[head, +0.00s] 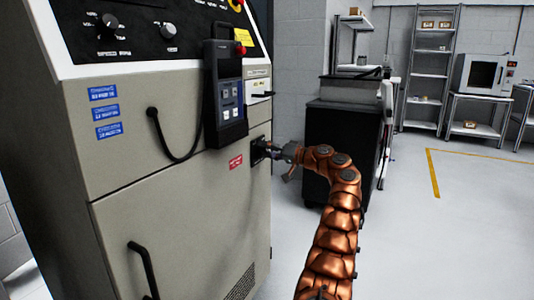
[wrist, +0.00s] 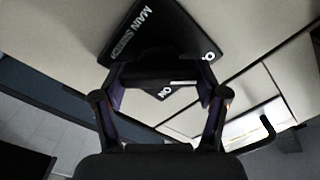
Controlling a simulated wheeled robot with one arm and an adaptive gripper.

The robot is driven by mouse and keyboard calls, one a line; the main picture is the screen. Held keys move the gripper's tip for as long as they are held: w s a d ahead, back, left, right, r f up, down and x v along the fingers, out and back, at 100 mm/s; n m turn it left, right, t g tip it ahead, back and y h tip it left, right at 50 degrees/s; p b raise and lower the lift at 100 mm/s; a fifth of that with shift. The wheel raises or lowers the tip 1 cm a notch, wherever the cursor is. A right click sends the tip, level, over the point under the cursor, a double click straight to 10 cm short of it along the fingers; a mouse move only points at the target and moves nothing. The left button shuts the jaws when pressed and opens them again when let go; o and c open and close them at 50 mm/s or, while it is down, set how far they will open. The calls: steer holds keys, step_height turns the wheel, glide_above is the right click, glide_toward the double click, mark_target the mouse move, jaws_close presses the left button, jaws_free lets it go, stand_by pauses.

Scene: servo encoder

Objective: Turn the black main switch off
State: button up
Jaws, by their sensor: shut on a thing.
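The black main switch (head: 258,150) is on the right part of the grey cabinet's front, below the hanging pendant. In the wrist view its black plate (wrist: 150,35) is tilted and reads "MAIN SWITCH". An "ON" label shows below the knob, and part of another label starting with "O" shows at the plate's right corner. My gripper (wrist: 161,88) is shut on the dark switch knob (wrist: 160,74), one finger at each end. A short white mark shows on the knob's right part. In the head view my gripper (head: 271,151) meets the switch, and the knob is hidden there.
A black pendant (head: 225,95) with a red button hangs just above the switch, its cable (head: 165,140) looping left. A cabinet door handle (head: 143,268) sticks out lower left. A dark cart (head: 335,135) stands behind my arm. The floor at right is clear.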

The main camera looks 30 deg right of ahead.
steer(key=shift+f, duration=0.1)
stand_by(0.5)
steer(key=o, duration=1.2)
steer(key=shift+c, duration=0.2)
steer(key=shift+s, duration=0.1)
steer(key=v, duration=1.2)
